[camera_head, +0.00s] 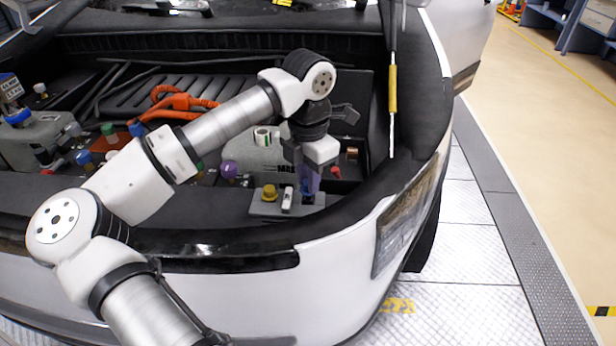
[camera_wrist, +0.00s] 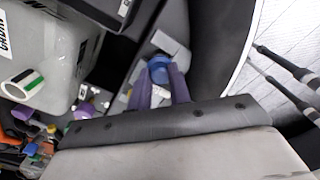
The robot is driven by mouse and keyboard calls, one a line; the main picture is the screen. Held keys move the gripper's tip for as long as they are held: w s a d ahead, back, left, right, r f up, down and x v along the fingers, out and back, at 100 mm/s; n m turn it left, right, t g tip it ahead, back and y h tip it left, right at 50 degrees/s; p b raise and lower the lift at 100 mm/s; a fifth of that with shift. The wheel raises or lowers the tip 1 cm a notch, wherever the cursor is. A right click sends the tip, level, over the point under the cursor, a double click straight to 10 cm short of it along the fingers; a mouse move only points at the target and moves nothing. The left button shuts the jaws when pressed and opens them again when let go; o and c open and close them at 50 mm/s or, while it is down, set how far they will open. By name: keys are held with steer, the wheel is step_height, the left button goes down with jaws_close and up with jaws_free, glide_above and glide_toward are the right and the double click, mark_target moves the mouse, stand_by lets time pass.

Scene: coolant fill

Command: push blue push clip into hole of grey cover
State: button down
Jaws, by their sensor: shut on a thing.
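The blue push clip (camera_wrist: 158,68) is at the tips of my gripper's purple fingers in the wrist view, with a finger on either side. In the head view, my gripper (camera_head: 309,186) points down at the right part of the grey cover (camera_head: 265,208), and the clip (camera_head: 307,195) shows as a small blue patch at the fingertips. The grey cover also shows in the wrist view (camera_wrist: 172,44) around and beyond the clip. The hole is hidden under the clip and fingers. I cannot tell how far the clip sits in it.
A yellow cap (camera_head: 269,192) and a white part (camera_head: 288,199) stand on the cover, left of the gripper. A grey tank (camera_wrist: 45,50) is close by. A purple cap (camera_head: 229,169) and orange cables (camera_head: 180,102) lie further left.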

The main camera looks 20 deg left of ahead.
steer(key=shift+f+b, duration=1.1)
steer(key=shift+f, duration=0.1)
steer(key=c, duration=1.2)
jaws_free()
steer(key=shift+r, duration=0.1)
step_height(320, 180, up, 14)
steer(key=shift+b, duration=0.35)
